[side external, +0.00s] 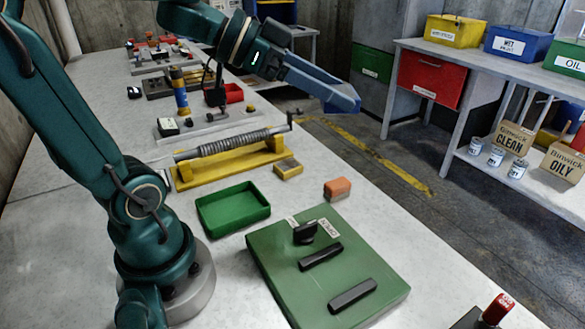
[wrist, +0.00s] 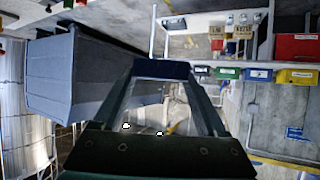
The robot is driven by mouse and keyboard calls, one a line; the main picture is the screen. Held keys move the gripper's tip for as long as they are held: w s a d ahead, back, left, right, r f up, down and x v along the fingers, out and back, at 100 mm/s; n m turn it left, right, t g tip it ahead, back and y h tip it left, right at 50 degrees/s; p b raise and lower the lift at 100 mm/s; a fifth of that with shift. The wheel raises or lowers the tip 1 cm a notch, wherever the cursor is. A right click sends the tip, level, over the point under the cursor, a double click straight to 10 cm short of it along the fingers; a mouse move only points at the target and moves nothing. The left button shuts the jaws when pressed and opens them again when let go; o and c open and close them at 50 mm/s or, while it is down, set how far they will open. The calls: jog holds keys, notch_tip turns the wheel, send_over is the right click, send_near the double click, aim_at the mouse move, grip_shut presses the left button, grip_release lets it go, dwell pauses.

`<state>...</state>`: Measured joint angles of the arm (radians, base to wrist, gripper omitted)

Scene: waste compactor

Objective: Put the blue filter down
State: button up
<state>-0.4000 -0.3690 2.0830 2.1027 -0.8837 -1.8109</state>
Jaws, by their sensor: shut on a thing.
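My gripper (side external: 335,92) is shut on the blue filter (side external: 343,103). The filter is held at the fingertips, raised in the air at the upper middle of the side view. In the wrist view the filter (wrist: 162,70) is a dark blue bar between the two fingertips. In the side view it appears against the floor beyond the bench's right edge; its exact height is unclear. The fingers partly hide it.
The long grey bench (side external: 225,265) carries a green tray (side external: 232,210), a green panel (side external: 325,260), an orange block (side external: 337,188) and a yellow spring stand (side external: 230,162). A shelf with bins (side external: 455,31) stands right. The wrist view shows a large grey container (wrist: 85,78).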

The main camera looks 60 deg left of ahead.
jog(key=s+f+m+g+h, duration=0.5)
jog(key=f+m+g+h, duration=0.1)
jog(key=f+m+g, duration=0.4)
jog(key=f+m, duration=0.1)
jog(key=m, duration=0.1)
jog(key=shift+s+a+f+m+g+h, duration=0.25)
jog(key=shift+f+m+g+h, duration=0.05)
jog(key=shift+f+m+g, duration=0.1)
jog(key=x, duration=1.3)
jog(key=shift+w+d+f, duration=0.1)
jog(key=shift+w+f, duration=0.1)
jog(key=shift+f, duration=1.9)
jog(key=shift+f, duration=0.1)
jog(key=o, duration=1.3)
